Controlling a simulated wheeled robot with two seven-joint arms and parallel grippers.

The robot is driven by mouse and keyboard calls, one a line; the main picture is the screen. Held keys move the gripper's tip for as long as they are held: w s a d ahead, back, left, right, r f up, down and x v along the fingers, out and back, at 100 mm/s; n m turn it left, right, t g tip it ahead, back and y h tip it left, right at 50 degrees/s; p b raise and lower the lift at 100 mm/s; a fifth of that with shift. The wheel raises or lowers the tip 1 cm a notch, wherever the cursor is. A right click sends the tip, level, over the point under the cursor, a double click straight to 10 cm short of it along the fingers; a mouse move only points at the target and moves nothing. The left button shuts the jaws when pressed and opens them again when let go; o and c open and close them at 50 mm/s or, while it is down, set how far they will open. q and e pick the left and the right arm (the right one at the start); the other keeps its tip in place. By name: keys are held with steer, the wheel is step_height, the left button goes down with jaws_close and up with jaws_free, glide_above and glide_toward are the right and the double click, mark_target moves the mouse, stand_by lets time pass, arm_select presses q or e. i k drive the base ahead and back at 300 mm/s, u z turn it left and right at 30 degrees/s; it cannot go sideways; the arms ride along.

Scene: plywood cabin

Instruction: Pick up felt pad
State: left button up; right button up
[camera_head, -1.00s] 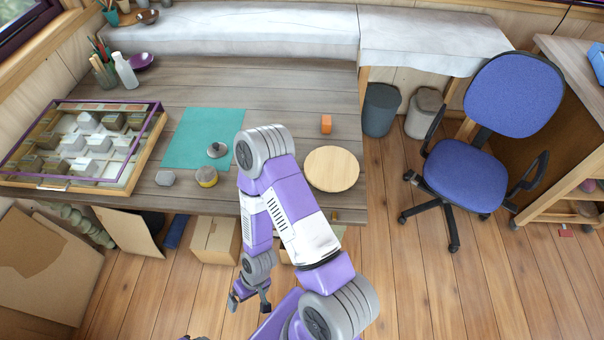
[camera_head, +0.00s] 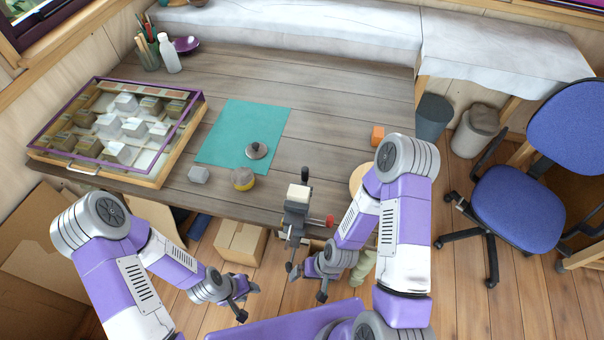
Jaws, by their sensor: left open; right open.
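No item is plainly a felt pad. A flat teal sheet (camera_head: 238,130) lies on the wooden table, with a grey knobbed disc (camera_head: 256,150) on its lower right part. A small grey block (camera_head: 198,174) and a round yellow-and-grey piece (camera_head: 243,179) sit near the front edge. My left gripper (camera_head: 247,302) is open and empty, in front of the table and below its top. My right gripper (camera_head: 306,284) is open and appears empty, just in front of the table edge, below the vise.
A vise (camera_head: 297,212) with a pale block on top stands at the front edge. A framed case (camera_head: 184,149) of stones is at left. An orange block (camera_head: 377,132) and a round wooden board (camera_head: 357,176), partly behind my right arm, are at right. A blue chair (camera_head: 517,207) stands right.

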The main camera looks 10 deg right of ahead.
mark_target(196, 175)
steer(key=i, duration=0.1)
steer(key=k, duration=0.5)
steer(key=u, duration=1.9)
steer(key=i, duration=2.1)
steer(key=z, duration=3.2)
